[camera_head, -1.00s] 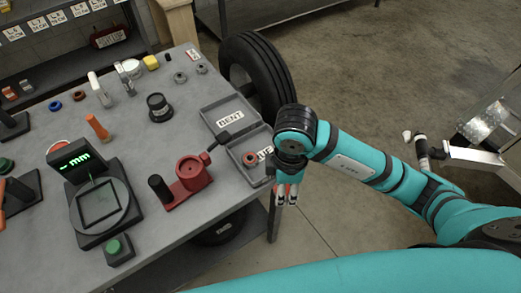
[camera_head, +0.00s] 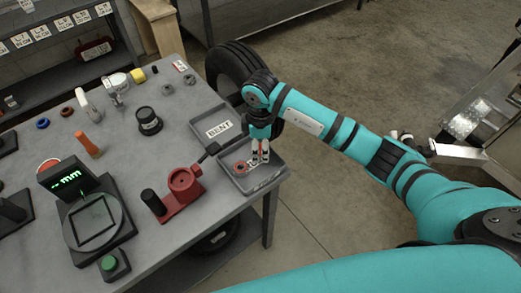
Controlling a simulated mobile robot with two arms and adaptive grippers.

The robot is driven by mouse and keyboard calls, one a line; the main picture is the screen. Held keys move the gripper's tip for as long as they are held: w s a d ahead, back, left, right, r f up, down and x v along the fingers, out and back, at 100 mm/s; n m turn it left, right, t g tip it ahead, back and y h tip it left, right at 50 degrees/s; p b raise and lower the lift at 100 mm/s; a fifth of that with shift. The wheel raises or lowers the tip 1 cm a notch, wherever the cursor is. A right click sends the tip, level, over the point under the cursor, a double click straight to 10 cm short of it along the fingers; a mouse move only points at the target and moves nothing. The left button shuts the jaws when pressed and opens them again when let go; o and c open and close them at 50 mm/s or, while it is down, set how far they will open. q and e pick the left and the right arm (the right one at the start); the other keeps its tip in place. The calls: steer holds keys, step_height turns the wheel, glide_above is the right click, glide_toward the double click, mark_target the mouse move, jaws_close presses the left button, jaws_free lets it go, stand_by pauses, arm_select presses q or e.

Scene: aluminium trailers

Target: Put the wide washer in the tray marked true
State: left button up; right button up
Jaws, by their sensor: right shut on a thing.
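My right gripper (camera_head: 260,160) points down over the tray (camera_head: 268,179) at the table's near right corner. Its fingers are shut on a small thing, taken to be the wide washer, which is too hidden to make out. A reddish ring (camera_head: 240,167) shows in this tray, just left of the fingers. The tray's label is covered by the gripper now; its visible end read "UE" earlier. The tray marked BENT (camera_head: 203,120) adjoins it behind. My left gripper is out of view.
A red fixture with a black knob (camera_head: 184,183) stands left of the tray. A gauge with a green "mm" display (camera_head: 70,180) stands further left. A blue ring (camera_head: 42,124) and a brown ring (camera_head: 67,111) lie at the back. A tyre (camera_head: 232,65) stands beyond the table.

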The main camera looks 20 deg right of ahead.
mark_target(260, 150)
step_height(260, 150, down, 2)
steer(key=shift+s+f+p, duration=0.1)
steer(key=shift+s+p, duration=0.05)
steer(key=shift+p, duration=0.15)
steer(key=shift+f, duration=0.15)
steer(key=shift+f, duration=0.1)
steer(key=o, duration=0.8)
steer(key=shift+o, duration=0.2)
steer(key=shift+r, duration=0.25)
step_height(260, 150, up, 10)
steer(key=shift+r+b, duration=0.2)
steer(key=shift+b, duration=1.05)
steer(key=shift+r, duration=0.7)
